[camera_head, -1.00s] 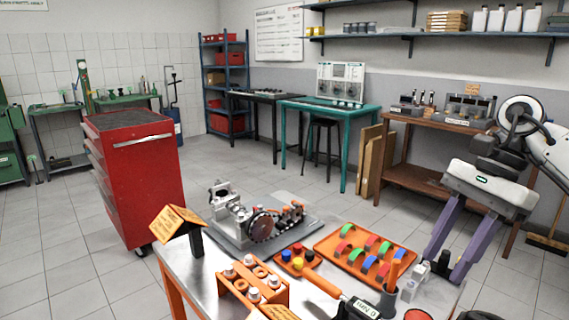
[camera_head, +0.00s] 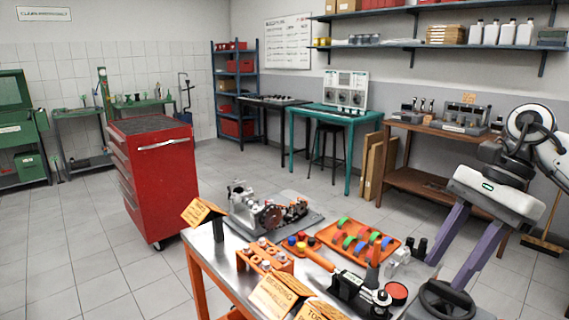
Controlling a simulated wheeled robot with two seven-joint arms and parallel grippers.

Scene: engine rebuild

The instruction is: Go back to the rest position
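My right gripper (camera_head: 445,270) hangs from the right, its two long purple fingers pointing down and spread apart. Nothing shows between them. Its tips overlap the right end of the metal workbench (camera_head: 205,254) in the picture; I cannot tell how high above it they are. My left gripper is not in view. On the workbench lie a grey engine part on a plate (camera_head: 262,212), an orange tray (camera_head: 325,236) with coloured curved pieces, and an orange block (camera_head: 262,257) with bolts.
Near the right gripper are small black cylinders (camera_head: 421,247), a black handwheel (camera_head: 447,300) and a red round container (camera_head: 397,292). A red tool cabinet (camera_head: 160,185) stands at the left. A wooden bench (camera_head: 425,180) stands behind. The left floor is open.

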